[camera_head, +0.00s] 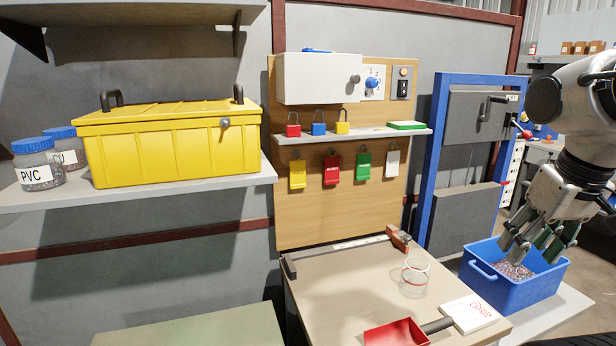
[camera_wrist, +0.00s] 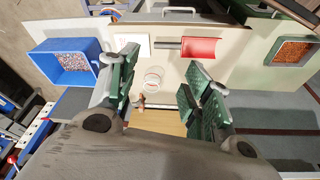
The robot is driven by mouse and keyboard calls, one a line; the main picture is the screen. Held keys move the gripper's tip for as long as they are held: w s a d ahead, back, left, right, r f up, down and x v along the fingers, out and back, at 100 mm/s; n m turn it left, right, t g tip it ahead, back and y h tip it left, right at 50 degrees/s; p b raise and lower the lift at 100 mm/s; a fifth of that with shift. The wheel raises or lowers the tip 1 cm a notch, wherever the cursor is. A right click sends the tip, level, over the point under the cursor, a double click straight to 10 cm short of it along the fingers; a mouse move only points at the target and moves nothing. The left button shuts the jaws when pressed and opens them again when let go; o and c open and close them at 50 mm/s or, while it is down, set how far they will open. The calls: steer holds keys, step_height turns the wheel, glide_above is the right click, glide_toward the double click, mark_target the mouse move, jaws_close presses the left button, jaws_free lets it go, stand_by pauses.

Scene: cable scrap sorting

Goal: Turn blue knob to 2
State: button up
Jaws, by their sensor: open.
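The blue knob (camera_head: 371,83) sits on a small white dial plate on the wooden panel, just right of a white cabinet (camera_head: 318,78). Marks around the knob are too small to read surely, and I cannot tell which number it points to. My gripper (camera_head: 540,243) is at the right of the head view, far right of and below the knob, pointing down above a blue bin. In the wrist view my gripper (camera_wrist: 163,75) has its green-padded fingers spread with nothing between them. The knob does not show in the wrist view.
A blue bin (camera_head: 489,291) with granules stands below my gripper. A bench (camera_head: 330,290) holds a glass jar (camera_head: 415,276), a red scoop (camera_head: 397,333) and a paper. A shelf (camera_head: 345,136) with padlocks juts out below the knob. A blue frame (camera_head: 436,170) stands between panel and arm.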

steer(key=shift+s+d+r+t, duration=0.1)
steer(key=shift+s+r+t, duration=0.15)
steer(key=shift+r, duration=0.2)
steer(key=shift+s+d+r+t, duration=0.15)
steer(key=shift+r+t, duration=0.1)
steer(key=shift+r, duration=0.2)
